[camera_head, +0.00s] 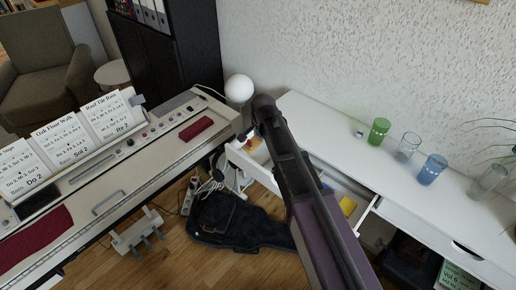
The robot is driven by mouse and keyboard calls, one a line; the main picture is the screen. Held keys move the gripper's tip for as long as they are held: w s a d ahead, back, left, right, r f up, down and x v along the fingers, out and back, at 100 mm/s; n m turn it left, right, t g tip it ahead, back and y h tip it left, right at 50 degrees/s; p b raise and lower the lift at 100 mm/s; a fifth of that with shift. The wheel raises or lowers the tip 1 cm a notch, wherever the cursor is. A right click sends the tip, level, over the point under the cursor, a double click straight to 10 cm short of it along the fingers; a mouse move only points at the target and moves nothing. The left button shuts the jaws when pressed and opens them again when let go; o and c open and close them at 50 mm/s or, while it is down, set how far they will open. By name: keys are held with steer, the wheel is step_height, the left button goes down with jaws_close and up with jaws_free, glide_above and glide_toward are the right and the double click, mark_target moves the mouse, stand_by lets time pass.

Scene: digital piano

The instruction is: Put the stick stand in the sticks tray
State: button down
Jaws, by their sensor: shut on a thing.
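My arm crosses the middle of the view from the bottom edge up to a joint near the lamp. My gripper cannot be made out; it is hidden behind the arm or out of view. I cannot pick out the stick stand. No sticks tray can be told for sure. An open white drawer (260,173) under the white desk holds small things, with a yellow item (348,205) at its right part. My arm covers much of the drawer.
The white desk (330,123) carries a green glass (379,131), a clear glass (408,147), a blue glass (432,169) and a vase (487,181). A digital piano (150,150) with song sheets stands at left. A black bag (235,222) lies on the floor. A globe lamp (239,88) stands behind.

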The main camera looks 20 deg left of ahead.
steer(key=b, duration=0.4)
glide_toward(258, 152)
steer(key=shift+w+a+f, duration=0.15)
steer(key=shift+w+f, duration=0.1)
steer(key=shift+f, duration=0.2)
steer(key=b+x, duration=0.3)
steer(key=shift+w+a+r, duration=0.1)
steer(key=shift+w+r, duration=0.05)
steer(key=shift+r, duration=0.1)
steer(key=shift+w+a+g+h+p, duration=0.15)
steer(key=shift+w+g+h+p, duration=0.2)
steer(key=shift+g, duration=0.4)
steer(key=shift+w+a+g+h+p, duration=0.25)
steer(key=shift+g+h, duration=0.2)
steer(key=shift+g, duration=0.3)
steer(key=shift+s+d+f+b, duration=0.15)
steer(key=shift+s+f+b, duration=0.05)
steer(key=shift+f+b, duration=0.6)
steer(key=shift+b, duration=0.1)
steer(key=shift+f+b, duration=0.6)
